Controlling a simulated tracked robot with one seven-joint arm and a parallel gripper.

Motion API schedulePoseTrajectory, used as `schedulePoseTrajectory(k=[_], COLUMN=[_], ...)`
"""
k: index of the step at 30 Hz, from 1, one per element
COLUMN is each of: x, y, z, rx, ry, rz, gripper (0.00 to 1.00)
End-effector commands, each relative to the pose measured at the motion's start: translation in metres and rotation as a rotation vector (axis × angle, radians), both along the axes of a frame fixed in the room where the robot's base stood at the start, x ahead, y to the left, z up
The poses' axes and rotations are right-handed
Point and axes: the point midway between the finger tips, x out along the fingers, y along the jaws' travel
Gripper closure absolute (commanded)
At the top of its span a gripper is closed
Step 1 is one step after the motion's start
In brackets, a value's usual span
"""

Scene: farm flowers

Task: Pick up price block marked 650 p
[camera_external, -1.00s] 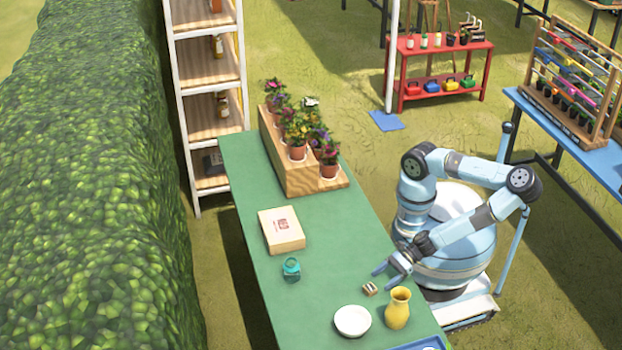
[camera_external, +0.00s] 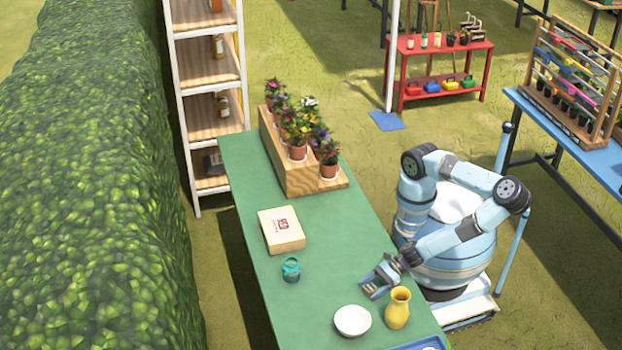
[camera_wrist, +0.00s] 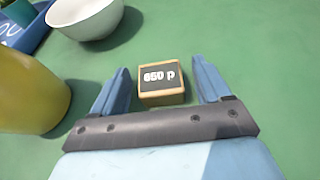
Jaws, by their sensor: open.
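The price block (camera_wrist: 161,84) is a small wooden block with a dark face marked "650 p". In the wrist view it lies on the green table between the two fingers of my gripper (camera_wrist: 161,90). The fingers are apart, with a gap to the block on each side. In the external view my gripper (camera_external: 372,289) is low over the table's right edge and hides most or all of the block. I cannot tell the exact height of the fingertips above the table.
A yellow vase (camera_external: 398,309) and a white bowl (camera_external: 352,321) stand close to my gripper; the vase also shows in the wrist view (camera_wrist: 30,92). A teal jar (camera_external: 291,270), a wooden box (camera_external: 282,231) and a stepped flower stand (camera_external: 290,175) are farther back on the green table (camera_external: 325,240).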

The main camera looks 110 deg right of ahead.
Motion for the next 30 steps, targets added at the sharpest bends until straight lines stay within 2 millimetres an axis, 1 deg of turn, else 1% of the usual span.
schedulePoseTrajectory(k=[1, 2, 15, 18, 26, 29, 30], x=[0.000, 0.000, 0.000, 0.000, 0.000, 0.000, 0.000], y=[0.000, 0.000, 0.000, 0.000, 0.000, 0.000, 0.000], z=[0.000, 0.000, 0.000, 0.000, 0.003, 0.012, 0.017], rx=[0.000, 0.000, 0.000, 0.000, 0.001, 0.002, 0.002], ry=[0.000, 0.000, 0.000, 0.000, 0.000, -0.001, -0.001], rz=[0.000, 0.000, -0.001, -0.001, 0.000, -0.001, -0.001], gripper=[0.25, 0.28, 0.70, 0.79, 0.79, 0.79, 0.79])
